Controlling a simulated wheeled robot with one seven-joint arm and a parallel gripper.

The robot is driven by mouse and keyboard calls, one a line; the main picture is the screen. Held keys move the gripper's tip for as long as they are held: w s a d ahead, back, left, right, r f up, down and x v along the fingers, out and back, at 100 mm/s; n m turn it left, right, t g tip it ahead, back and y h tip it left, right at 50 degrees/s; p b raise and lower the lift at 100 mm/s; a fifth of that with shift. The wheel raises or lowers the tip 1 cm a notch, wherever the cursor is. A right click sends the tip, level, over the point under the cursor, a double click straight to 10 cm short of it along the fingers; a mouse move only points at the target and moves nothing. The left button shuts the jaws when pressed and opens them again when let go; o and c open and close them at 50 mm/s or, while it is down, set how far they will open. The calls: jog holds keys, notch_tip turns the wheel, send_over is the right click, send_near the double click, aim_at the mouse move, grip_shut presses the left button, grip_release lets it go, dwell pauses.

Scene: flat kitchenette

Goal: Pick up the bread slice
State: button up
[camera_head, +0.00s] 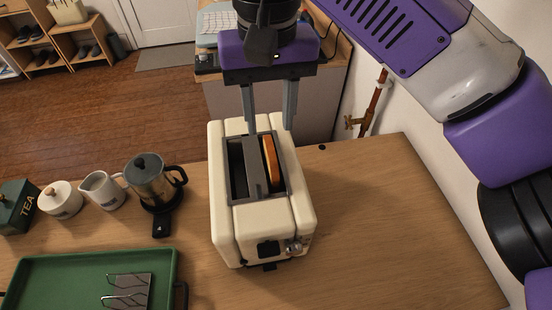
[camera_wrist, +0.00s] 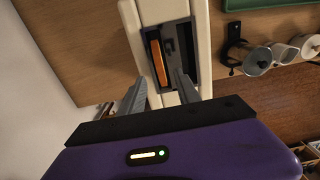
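The bread slice (camera_head: 271,159) stands upright on edge in the right slot of the cream toaster (camera_head: 223,220), its orange-brown top edge showing. The rest of it is hidden inside the slot. The slice also shows in the wrist view (camera_wrist: 158,62). The toaster's left slot looks empty and dark. My gripper (camera_head: 268,122) points down above the far end of the toaster, its two fingers apart with nothing between them. In the wrist view my gripper (camera_wrist: 158,92) is open, its fingertips near the close end of the slice and not touching it as far as I can tell.
Left of the toaster stand a kettle (camera_head: 150,180), a white jug (camera_head: 102,190), a white sugar pot (camera_head: 62,199) and a green tea tin (camera_head: 17,207). A green tray (camera_head: 60,270) with a metal rack (camera_head: 128,291) lies at front left. The counter right of the toaster (camera_head: 390,215) is clear.

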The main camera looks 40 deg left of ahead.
aim_at(270, 149)
jog(key=shift+f+p, duration=0.5)
jog(key=shift+f, duration=3.25)
grip_shut()
